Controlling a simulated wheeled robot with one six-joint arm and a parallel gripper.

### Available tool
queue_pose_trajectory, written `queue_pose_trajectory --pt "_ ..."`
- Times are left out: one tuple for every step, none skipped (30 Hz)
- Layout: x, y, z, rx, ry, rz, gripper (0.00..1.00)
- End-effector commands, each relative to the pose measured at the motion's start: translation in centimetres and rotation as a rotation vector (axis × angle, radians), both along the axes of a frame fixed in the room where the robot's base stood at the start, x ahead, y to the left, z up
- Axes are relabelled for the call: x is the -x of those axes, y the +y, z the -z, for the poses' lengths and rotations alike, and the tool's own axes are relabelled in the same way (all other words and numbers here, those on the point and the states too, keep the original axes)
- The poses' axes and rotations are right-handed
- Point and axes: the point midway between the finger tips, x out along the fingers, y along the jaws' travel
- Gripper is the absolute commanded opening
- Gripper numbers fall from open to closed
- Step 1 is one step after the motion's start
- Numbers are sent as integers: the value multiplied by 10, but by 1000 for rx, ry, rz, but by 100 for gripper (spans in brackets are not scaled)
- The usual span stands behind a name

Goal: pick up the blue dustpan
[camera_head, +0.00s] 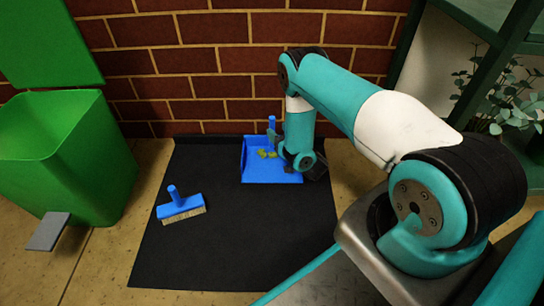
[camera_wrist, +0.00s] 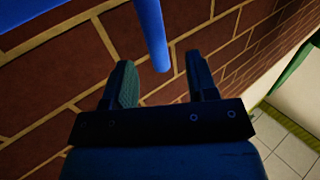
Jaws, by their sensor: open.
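The blue dustpan (camera_head: 258,176) lies on the black mat by the brick wall, with its upright handle (camera_head: 271,124) at the back right. Green scraps (camera_head: 266,154) lie in its pan. My gripper (camera_head: 277,139) is low beside the handle, partly hidden by my arm. In the wrist view my gripper (camera_wrist: 161,76) is open, and the blue handle (camera_wrist: 152,35) reaches down from the top to between the two fingertips in the picture. I cannot tell whether either finger touches it. A blue edge (camera_wrist: 30,10) shows at the upper left.
A blue brush (camera_head: 181,207) with pale bristles lies on the black mat (camera_head: 235,245), left of the dustpan. A green pedal bin (camera_head: 65,150) stands open at the left. A dark green shelf with a plant (camera_head: 505,95) is at the right. The mat's front is clear.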

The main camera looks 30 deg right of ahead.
Motion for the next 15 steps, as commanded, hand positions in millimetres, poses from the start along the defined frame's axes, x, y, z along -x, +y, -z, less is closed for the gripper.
queue_pose_trajectory --pt "-6 0 4 3 -4 -2 52" --pt "-10 0 4 2 -4 -1 52" --pt "-15 -1 5 3 -4 -2 52" --pt "-19 -1 4 3 -4 -3 52" --pt "-23 -1 4 2 -4 -2 52" --pt "-27 -2 3 3 -4 -2 52" --pt "-31 -2 3 3 -3 -3 52" --pt "-35 -2 3 3 -2 -3 52" --pt "-39 -2 2 3 -2 -4 52" --pt "-41 -2 1 2 -1 -3 52" --pt "-43 -2 1 2 -1 -2 52" --pt "-44 -2 -1 2 -1 -2 52" --pt "-45 -2 -1 1 -1 -1 52" --pt "-46 -2 -2 1 -1 -1 52" --pt "-46 -2 -3 1 -1 0 52"
